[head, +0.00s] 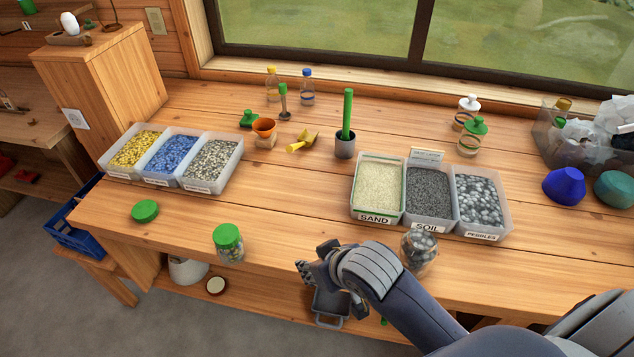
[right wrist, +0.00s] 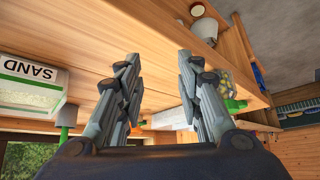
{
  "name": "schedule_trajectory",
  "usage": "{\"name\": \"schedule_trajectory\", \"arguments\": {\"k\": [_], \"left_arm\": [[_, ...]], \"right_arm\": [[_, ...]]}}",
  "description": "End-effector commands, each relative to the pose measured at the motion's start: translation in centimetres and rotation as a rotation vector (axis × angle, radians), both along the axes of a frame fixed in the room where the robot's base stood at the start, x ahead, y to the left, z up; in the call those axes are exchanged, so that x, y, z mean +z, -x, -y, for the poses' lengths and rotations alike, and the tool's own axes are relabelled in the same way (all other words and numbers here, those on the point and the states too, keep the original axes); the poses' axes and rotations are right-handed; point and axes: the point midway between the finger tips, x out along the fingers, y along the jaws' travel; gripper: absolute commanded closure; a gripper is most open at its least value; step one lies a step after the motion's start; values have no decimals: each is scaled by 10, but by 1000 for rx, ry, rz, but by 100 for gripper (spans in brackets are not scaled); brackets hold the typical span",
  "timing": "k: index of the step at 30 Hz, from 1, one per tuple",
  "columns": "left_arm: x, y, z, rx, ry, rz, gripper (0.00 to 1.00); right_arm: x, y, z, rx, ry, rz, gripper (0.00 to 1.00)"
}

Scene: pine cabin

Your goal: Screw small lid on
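A jar with a green lid (head: 229,243) stands near the table's front edge; its lid sits on top, and I cannot tell how tightly. Part of it shows behind a finger in the right wrist view (right wrist: 235,104). A loose green lid (head: 145,211) lies flat to its left. A glass jar of pebbles (head: 419,251), with no lid visible, stands at the front edge below the soil bin, partly behind my right arm. My right gripper (head: 308,272) is at the front edge, right of the lidded jar, apart from it. In the right wrist view its fingers (right wrist: 158,62) are spread and empty.
Bins of sand (head: 378,188), soil (head: 429,193) and pebbles (head: 478,203) stand behind the pebble jar. Three more filled bins (head: 171,158) stand at left. A green-handled tool in a grey cup (head: 345,143) stands mid-table.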

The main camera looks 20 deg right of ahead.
Motion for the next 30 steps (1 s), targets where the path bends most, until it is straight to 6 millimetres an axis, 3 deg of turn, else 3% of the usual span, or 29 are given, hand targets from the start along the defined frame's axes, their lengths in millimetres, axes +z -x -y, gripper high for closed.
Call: {"name": "schedule_trajectory", "arguments": {"k": [1, 6, 12, 14, 15, 23, 26, 30], "left_arm": [[0, 0, 0, 1, 0, -1, 25], [0, 1, 1, 1, 1, -2, 25], [0, 3, -4, 0, -5, -5, 25], [0, 4, -6, 1, -8, -7, 25], [0, 5, -7, 0, -9, -8, 19], [0, 2, -1, -9, -2, 0, 19], [3, -16, -2, -65, -8, 43, 19], [15, -72, -3, -262, -42, 179, 19]], "right_arm": [[18, -17, -4, 9, 0, 45, 67], [66, -63, -16, 13, -22, 161, 67], [105, -97, -18, -2, -34, 244, 67], [110, -101, -18, -7, -37, 255, 67], [113, -104, -18, -8, -38, 261, 67], [116, -106, -18, -13, -42, 265, 67], [116, -106, -18, -13, -42, 265, 67], [116, -106, -18, -13, -42, 266, 67]]}}
